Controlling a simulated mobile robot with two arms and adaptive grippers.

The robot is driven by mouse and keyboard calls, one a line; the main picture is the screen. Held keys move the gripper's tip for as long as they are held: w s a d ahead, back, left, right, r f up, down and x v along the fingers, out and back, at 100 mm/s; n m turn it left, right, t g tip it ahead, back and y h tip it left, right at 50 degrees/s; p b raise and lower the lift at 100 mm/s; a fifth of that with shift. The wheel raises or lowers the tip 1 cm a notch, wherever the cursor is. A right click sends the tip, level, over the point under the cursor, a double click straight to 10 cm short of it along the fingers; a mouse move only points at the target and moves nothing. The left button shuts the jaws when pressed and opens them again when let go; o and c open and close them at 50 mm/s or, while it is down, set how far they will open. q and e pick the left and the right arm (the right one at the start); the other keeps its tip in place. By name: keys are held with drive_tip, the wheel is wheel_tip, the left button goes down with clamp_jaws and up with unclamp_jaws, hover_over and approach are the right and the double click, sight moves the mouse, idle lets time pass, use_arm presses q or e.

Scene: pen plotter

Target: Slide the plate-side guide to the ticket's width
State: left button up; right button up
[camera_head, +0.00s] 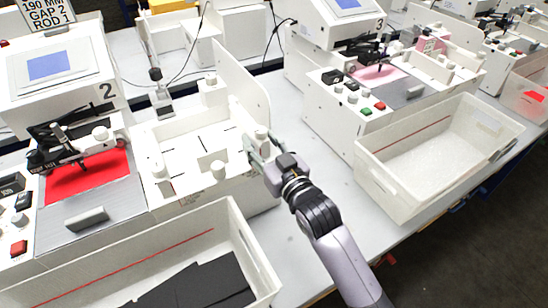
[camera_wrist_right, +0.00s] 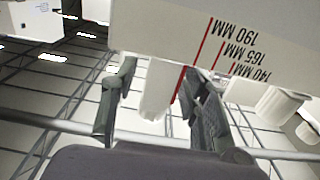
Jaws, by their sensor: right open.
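The ticket (camera_head: 46,14) at the top left reads 190 MM, GAP 2, ROD 1. I cannot tell which part is the plate-side guide. My right gripper (camera_head: 262,150) is at the tray's right end, by another white knob (camera_head: 262,132). In the wrist view the right gripper (camera_wrist_right: 168,88) has its fingers apart, with a white peg (camera_wrist_right: 157,95) between them. A scale (camera_wrist_right: 230,45) shows 190, 165 and 140 MM marks. My left gripper is out of view.
An open white bin (camera_head: 255,262) with black sheets stands in front of station 2. An empty bin (camera_head: 440,150) stands to the right, before station 3 (camera_head: 345,115). A tall white panel (camera_head: 240,85) rises behind the tray's right end. Bare table (camera_head: 310,180) lies between the bins.

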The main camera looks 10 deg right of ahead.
drive_tip(key=v, duration=0.7)
drive_tip(key=shift+s+d, duration=0.15)
drive_tip(key=shift+s, duration=0.15)
